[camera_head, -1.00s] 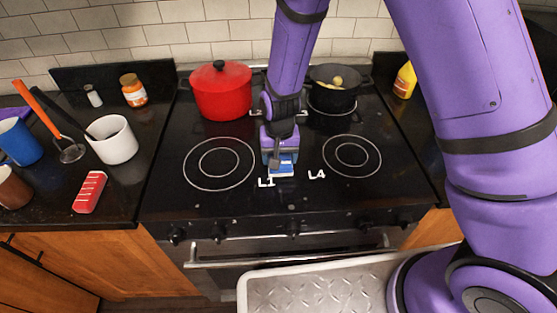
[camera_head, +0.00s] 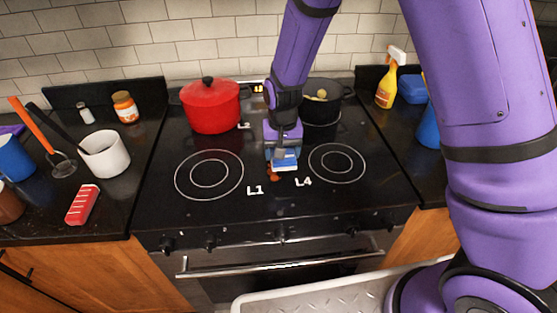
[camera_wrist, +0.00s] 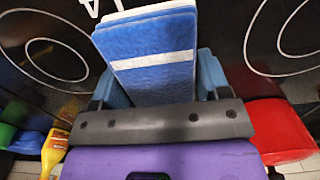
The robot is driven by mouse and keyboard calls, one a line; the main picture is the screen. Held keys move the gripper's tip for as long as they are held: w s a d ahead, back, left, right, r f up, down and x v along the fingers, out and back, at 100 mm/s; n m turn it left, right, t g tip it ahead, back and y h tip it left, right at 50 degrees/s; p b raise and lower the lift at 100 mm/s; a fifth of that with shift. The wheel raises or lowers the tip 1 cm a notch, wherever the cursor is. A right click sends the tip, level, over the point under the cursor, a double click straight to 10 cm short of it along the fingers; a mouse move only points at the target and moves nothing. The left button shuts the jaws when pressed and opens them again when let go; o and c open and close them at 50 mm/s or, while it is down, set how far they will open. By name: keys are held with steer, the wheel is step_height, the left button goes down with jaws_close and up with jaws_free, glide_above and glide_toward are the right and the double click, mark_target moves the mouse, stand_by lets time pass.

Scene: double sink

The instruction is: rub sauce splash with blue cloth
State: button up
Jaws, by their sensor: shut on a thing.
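The blue cloth (camera_head: 287,166), a thick folded pad with a white stripe, is held in my gripper (camera_head: 283,152) low over the black stovetop. In the wrist view the cloth (camera_wrist: 150,50) sits between the two teal fingers of my gripper (camera_wrist: 160,88), which is shut on it. The sauce splash (camera_head: 273,174), a small orange-brown mark, shows on the stovetop at the cloth's front left edge, between the L1 and L4 marks. Part of it may be hidden under the cloth. I cannot tell whether the cloth touches the glass. The splash does not show in the wrist view.
A red lidded pot (camera_head: 210,108) and a black pot (camera_head: 321,112) stand on the back burners. The left counter holds a white mug (camera_head: 105,153), a red-and-white item (camera_head: 82,204) and a jar (camera_head: 125,107). A yellow spray bottle (camera_head: 386,90) stands at right. The front stovetop is clear.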

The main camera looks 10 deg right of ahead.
steer(key=shift+r, duration=1.35)
